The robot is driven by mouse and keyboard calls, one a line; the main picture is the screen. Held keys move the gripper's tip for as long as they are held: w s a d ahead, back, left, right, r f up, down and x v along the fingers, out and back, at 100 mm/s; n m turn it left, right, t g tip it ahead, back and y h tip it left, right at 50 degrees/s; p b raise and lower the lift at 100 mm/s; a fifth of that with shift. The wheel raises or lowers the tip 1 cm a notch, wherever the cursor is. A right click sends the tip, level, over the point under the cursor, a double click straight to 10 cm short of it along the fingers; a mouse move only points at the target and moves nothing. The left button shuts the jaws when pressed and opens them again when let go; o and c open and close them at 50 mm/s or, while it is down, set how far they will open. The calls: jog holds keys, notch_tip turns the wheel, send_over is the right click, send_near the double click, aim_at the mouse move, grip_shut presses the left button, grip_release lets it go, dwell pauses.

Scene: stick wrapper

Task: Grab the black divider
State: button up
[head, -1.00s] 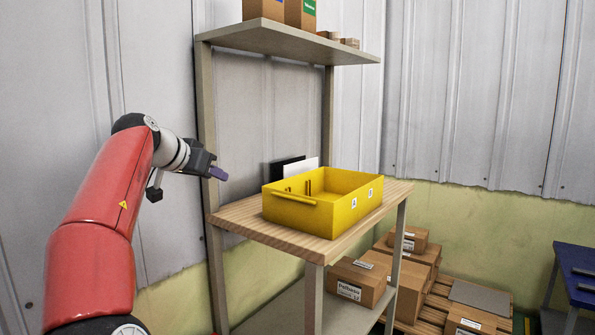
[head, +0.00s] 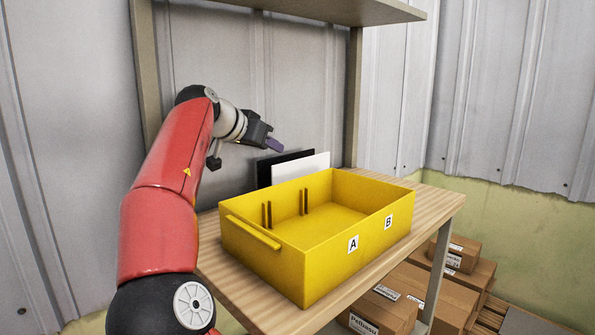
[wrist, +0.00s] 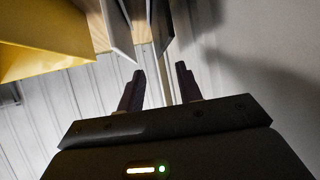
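The black divider (head: 264,172) stands upright behind the yellow box, mostly hidden by the white divider (head: 300,168) in front of it. In the wrist view the black divider (wrist: 161,24) is at the top centre, beside the white divider (wrist: 117,30). My gripper (head: 276,145) is just above and left of the dividers in the head view. In the wrist view its two dark fingers (wrist: 159,72) are apart, with nothing held between them and a gap to the panels.
The yellow box (head: 322,252), marked A and B, stands on the wooden table (head: 432,212) in front of the dividers. It has slotted ribs inside and looks empty. A shelf (head: 340,8) hangs above. The corrugated wall (head: 225,65) is close behind. Cardboard boxes (head: 440,300) lie below.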

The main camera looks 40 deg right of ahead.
jog(key=x, duration=0.3)
jog(key=p+x, duration=0.1)
jog(key=x, duration=0.3)
jog(key=shift+w+d, duration=0.1)
jog(key=shift+w, duration=0.2)
grip_shut()
